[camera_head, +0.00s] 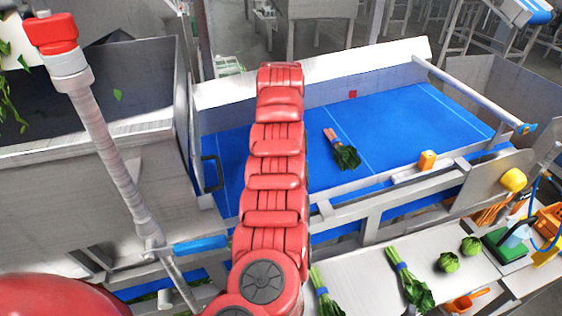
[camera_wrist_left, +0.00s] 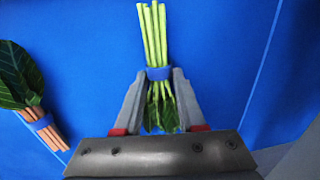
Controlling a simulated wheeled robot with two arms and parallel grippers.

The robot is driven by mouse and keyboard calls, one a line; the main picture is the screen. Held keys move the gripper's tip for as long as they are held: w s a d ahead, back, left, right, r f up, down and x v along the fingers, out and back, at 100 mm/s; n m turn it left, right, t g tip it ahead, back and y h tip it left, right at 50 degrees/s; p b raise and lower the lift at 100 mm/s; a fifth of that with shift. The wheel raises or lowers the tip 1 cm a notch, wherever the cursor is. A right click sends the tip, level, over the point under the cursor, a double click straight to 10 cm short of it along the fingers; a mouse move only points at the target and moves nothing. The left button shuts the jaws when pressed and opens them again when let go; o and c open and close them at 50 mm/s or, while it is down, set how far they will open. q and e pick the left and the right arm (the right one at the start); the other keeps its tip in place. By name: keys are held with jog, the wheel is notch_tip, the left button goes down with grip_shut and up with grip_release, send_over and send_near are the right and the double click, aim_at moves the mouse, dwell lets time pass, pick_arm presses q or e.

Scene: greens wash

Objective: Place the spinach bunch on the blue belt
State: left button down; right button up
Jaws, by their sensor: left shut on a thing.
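The spinach bunch (camera_wrist_left: 155,36), with pale green stems and a blue band, is between the fingers of my left gripper (camera_wrist_left: 162,76) in the left wrist view. The gripper is shut on it around the band, and its leaves show between the fingers. The blue belt (camera_wrist_left: 225,45) lies behind it; I cannot tell whether the bunch touches the belt. In the head view my left arm reaches over the blue belt (camera_head: 400,125) and hides the gripper and bunch. My right gripper is not in view.
A pink-stemmed bunch (camera_head: 342,150) lies on the belt and also shows in the left wrist view (camera_wrist_left: 28,92). Green-stemmed bunches (camera_head: 407,275) and round green heads (camera_head: 450,261) lie on the front ledge. A metal rail (camera_head: 400,185) edges the belt. The belt's right part is clear.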

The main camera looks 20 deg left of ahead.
pick_arm(q)
jog(key=shift+s+d+r, duration=0.1)
jog(key=shift+s+r, duration=0.05)
jog(key=shift+s, duration=0.05)
jog(key=shift+d, duration=0.1)
jog(key=shift+f+b, duration=0.3)
jog(key=c, duration=0.8)
grip_release()
jog(key=shift+w, duration=0.2)
jog(key=shift+o, duration=1.4)
jog(key=shift+s, duration=0.1)
jog(key=shift+r, duration=0.15)
